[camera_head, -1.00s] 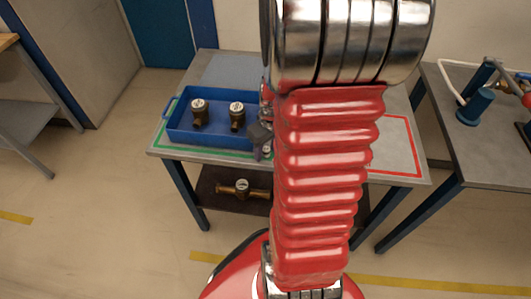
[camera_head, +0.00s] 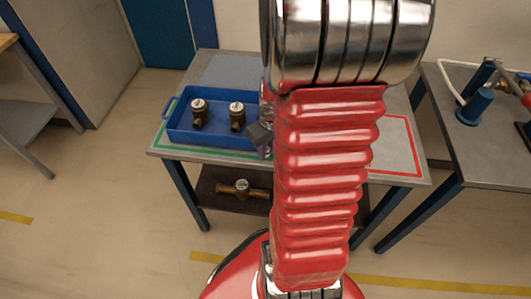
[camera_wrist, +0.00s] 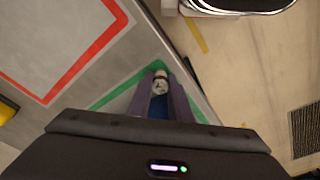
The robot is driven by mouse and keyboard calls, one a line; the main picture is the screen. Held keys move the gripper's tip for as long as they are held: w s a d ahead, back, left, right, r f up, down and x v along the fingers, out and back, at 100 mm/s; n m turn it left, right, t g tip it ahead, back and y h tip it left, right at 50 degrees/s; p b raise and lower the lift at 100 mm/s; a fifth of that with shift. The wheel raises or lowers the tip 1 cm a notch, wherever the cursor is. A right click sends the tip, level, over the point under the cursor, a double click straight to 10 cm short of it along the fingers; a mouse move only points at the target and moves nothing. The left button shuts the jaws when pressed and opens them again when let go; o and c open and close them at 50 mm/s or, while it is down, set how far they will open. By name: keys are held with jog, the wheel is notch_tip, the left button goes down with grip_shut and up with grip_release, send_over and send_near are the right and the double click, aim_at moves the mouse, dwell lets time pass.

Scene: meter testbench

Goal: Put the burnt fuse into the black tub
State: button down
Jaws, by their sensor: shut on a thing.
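My gripper (camera_head: 262,142) is small and partly hidden behind my arm, at the right end of the blue tray. In the wrist view my gripper (camera_wrist: 160,84) has its two purplish fingers shut on a small pale piece with a dark band, which looks like the burnt fuse (camera_wrist: 160,83). Most of the fuse is hidden between the fingers. The fingertips are over the corner of the green outline. I see no black tub in either view; my arm hides part of the table.
A blue tray (camera_head: 213,143) with two brass meters (camera_head: 199,112) stands on the table's left part. The red-outlined area (camera_head: 395,150) on the right looks bare where it shows. Another meter (camera_head: 242,188) lies on the lower shelf. A second bench (camera_head: 495,150) stands at the right.

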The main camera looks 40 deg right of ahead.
jog(key=shift+r, duration=0.15)
notch_tip(320, 180, up, 10)
jog(key=shift+f, duration=0.1)
dwell(0.6)
dwell(0.5)
